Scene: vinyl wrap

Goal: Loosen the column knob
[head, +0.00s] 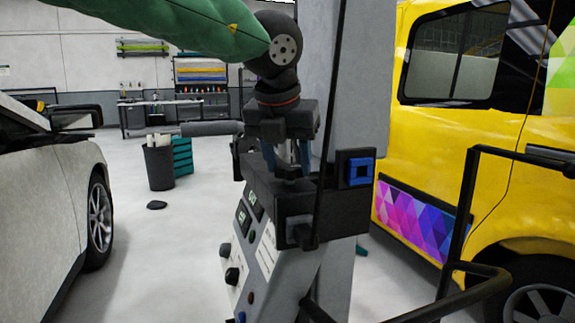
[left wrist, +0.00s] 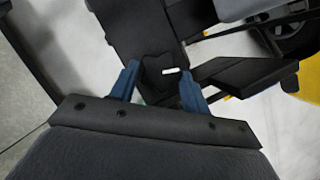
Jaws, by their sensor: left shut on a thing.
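The column knob (left wrist: 154,80) is black with a small white mark, on the black housing (head: 318,205) around the grey column (head: 362,80). My left gripper (head: 288,163) reaches down from above onto this housing. In the left wrist view the blue fingers of my left gripper (left wrist: 160,88) are on either side of the knob and shut on it. In the head view the knob is mostly hidden between the fingers. My right gripper is in neither view.
A control panel (head: 252,250) with dials sits below the housing. A black tubular frame (head: 462,225) stands at the right. A yellow van (head: 420,135) is on the right, a white car (head: 45,200) on the left. The floor between is mostly clear.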

